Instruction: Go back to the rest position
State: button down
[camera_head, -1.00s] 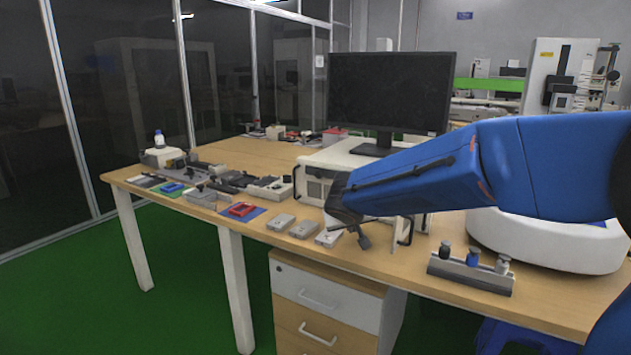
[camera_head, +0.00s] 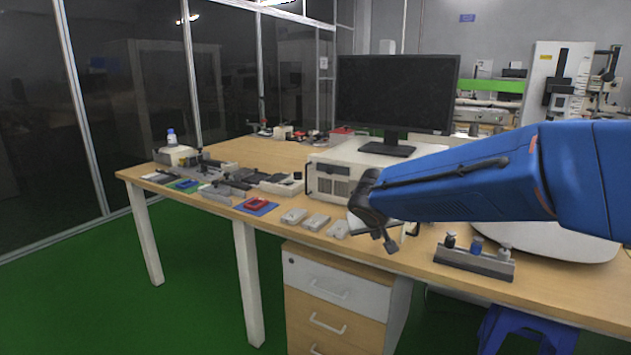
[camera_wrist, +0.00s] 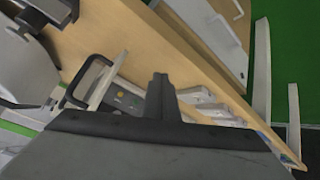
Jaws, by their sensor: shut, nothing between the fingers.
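My blue arm reaches in from the right in the head view. My gripper (camera_head: 388,244) is at its end, dark, shut and empty, in front of the white instrument case and over the desk's front edge. In the wrist view my gripper (camera_wrist: 160,82) points up the picture, its fingers together with nothing between them. The wooden desk (camera_head: 345,256) lies below and behind it. The desk edge also shows in the wrist view (camera_wrist: 185,50), running diagonally.
A monitor (camera_head: 395,92) stands on the white instrument case (camera_head: 330,178). A rack (camera_head: 474,262) with small bottles sits right of my gripper. Several grey boxes (camera_head: 316,222) and a red part (camera_head: 256,203) lie to the left. A drawer cabinet (camera_head: 335,295) and blue stool (camera_head: 525,330) stand below.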

jog(key=s+d+f+g, duration=0.1)
jog(key=s+d, duration=0.4)
jog(key=s, duration=0.4)
jog(key=s+d+m+g, duration=0.1)
jog(key=s+d, duration=0.3)
jog(key=s, duration=0.4)
jog(key=s+d+f+g, duration=0.1)
jog(key=s+d, duration=0.4)
jog(key=s, duration=0.4)
jog(key=s+a+f+y, duration=0.1)
jog(key=s+f+y, duration=0.1)
jog(key=s, duration=0.7)
jog(key=shift+s+f+g, duration=0.3)
jog(key=shift+s+f, duration=0.1)
jog(key=shift+f, duration=0.45)
jog(key=shift+a, duration=0.1)
